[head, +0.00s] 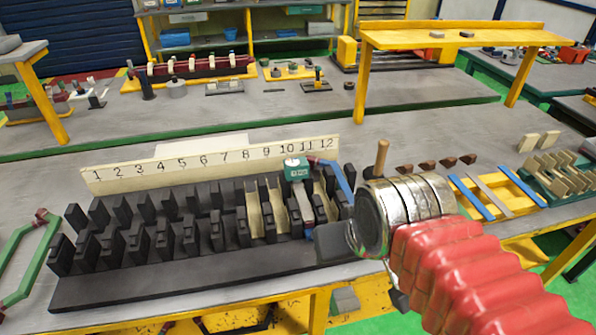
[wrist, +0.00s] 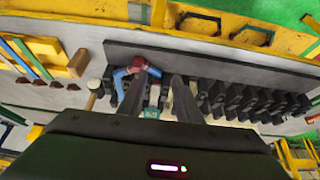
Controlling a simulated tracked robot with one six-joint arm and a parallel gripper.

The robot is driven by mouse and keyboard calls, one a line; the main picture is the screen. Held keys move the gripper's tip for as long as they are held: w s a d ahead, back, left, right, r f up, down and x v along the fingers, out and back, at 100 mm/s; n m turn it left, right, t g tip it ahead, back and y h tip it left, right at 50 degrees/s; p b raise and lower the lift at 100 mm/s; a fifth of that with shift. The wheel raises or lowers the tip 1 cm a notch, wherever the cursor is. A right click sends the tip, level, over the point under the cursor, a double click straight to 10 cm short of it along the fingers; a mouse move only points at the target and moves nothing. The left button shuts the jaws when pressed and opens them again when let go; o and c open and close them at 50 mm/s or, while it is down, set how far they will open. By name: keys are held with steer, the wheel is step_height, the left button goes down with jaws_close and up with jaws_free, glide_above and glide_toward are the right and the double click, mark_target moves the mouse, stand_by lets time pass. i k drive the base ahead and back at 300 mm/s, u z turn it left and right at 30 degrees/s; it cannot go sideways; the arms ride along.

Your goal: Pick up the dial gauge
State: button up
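A teal instrument with a white face (head: 297,168) stands among the black stator slots below numbers 10 and 11. It looks most like the dial gauge, but its face is too small to read surely. In the wrist view the teal part (wrist: 154,96) shows between the fingers, nearer the left one. My gripper (wrist: 160,88) is open, its two dark fingers apart and reaching toward the slotted block. In the head view my wrist hides most of the gripper; a dark part of it (head: 335,243) shows at the block's right end. I cannot tell whether a finger touches the instrument.
The black slotted block (head: 160,285) fills the bench front, with a numbered board (head: 130,180) behind it. A blue and red coil (head: 338,178) loops beside the instrument. A wooden-handled tool (head: 382,155) stands to the right, near a yellow rack (head: 510,200) with strips.

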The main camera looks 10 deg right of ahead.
mark_target(294, 169)
steer(key=u, duration=0.3)
steer(key=k, duration=0.75)
steer(key=u, duration=0.55)
steer(key=k, duration=0.6)
steer(key=u, duration=0.45)
steer(key=i, duration=1.7)
steer(key=z, duration=0.75)
